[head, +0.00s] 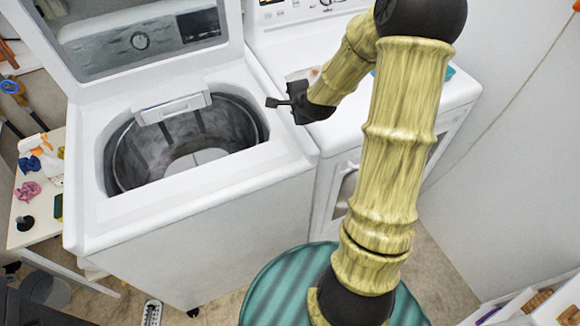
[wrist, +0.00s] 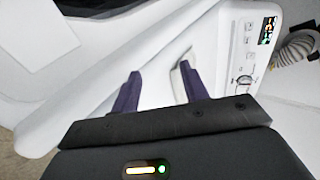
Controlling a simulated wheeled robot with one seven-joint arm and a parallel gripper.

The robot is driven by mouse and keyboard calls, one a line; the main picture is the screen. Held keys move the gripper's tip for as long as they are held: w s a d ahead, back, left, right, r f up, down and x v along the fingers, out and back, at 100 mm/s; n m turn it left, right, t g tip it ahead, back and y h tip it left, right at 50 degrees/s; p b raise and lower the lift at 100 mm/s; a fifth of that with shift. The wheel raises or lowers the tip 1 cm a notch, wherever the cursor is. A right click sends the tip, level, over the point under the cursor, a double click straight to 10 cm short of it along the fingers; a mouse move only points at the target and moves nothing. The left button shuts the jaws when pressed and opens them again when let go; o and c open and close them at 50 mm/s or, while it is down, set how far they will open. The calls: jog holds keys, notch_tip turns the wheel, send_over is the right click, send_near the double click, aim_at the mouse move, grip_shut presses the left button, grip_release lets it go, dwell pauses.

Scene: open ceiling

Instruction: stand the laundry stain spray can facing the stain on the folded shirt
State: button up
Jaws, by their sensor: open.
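My gripper (head: 280,102) is in the head view, above the seam between the open washer and the white machine to its right. I cannot make out a stain spray can in either view. A small pale, brownish patch (head: 300,74) shows on the right machine's top behind my arm; I cannot tell whether it is the folded shirt. No stain can be made out. My arm hides part of that top.
The washer (head: 200,215) has its lid up and its drum (head: 185,140) open. A teal thing (head: 450,72) shows partly behind my arm on the right machine (head: 330,140). A side table (head: 30,238) at the left holds several small items, including a pink cloth (head: 27,191).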

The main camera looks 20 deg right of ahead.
jog(key=s+a+r+n+g, duration=0.1)
jog(key=s+a+n+g, duration=0.2)
jog(key=s+n, duration=0.6)
jog(key=s+a+r+n+g, duration=0.1)
jog(key=s+a+n+g, duration=0.3)
jog(key=s+n, duration=0.5)
jog(key=s+a, duration=0.2)
jog(key=s, duration=0.3)
jog(key=shift+a+r+g, duration=0.25)
jog(key=shift+a+g, duration=0.05)
jog(key=shift+a, duration=0.1)
